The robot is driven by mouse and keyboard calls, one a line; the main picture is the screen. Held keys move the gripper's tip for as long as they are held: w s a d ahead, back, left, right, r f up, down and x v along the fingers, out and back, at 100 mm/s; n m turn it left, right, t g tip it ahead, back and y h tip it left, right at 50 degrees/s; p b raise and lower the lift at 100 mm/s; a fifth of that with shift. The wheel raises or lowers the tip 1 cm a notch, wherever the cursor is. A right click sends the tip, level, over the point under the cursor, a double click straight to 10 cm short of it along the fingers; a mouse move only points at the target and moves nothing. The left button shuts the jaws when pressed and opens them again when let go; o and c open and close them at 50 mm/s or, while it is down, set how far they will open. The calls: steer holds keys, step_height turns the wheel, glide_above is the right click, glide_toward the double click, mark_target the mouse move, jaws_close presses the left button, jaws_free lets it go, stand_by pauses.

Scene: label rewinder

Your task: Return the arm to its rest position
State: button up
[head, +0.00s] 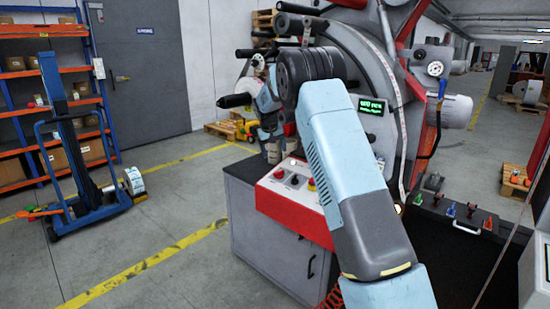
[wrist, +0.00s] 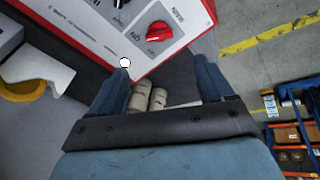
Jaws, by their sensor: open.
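My arm (head: 345,175) reaches up from the lower right in the head view and bends at a dark joint in front of the label rewinder (head: 345,60). My gripper is partly hidden there behind the arm and machine parts. In the wrist view my gripper (wrist: 160,72) has its two blue fingers spread wide with nothing between the tips. Beyond the fingers lies the white, red-edged control panel (wrist: 100,28) with a red knob (wrist: 157,31). Small cream rolls (wrist: 139,96) show between the fingers, lower down, apparently standing on the cabinet top.
The grey cabinet (head: 262,240) carries the control panel (head: 292,182). A blue lift trolley (head: 75,160) with a label roll stands left. Orange shelving (head: 45,85) is beyond. A dark tray (head: 455,212) with small tools lies right. Floor between trolley and cabinet is clear.

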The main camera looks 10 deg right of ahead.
steer(key=shift+s+a+r, duration=0.1)
steer(key=shift+s+r, duration=0.05)
steer(key=shift+r, duration=0.25)
steer(key=s+d+r+y, duration=0.1)
steer(key=s+r, duration=0.5)
steer(key=s, duration=0.4)
steer(key=s+d+r+t, duration=0.1)
steer(key=s+r, duration=0.6)
steer(key=s, duration=0.2)
steer(key=s+d+r+y, duration=0.1)
steer(key=s+r, duration=0.5)
steer(key=s, duration=0.4)
steer(key=s+f, duration=0.2)
steer(key=s, duration=1.3)
steer(key=s+f+m+t, duration=0.1)
steer(key=s+f, duration=0.1)
steer(key=s, duration=1.3)
steer(key=shift+s+a+f, duration=0.2)
steer(key=shift+a+f, duration=0.1)
steer(key=shift+f, duration=0.05)
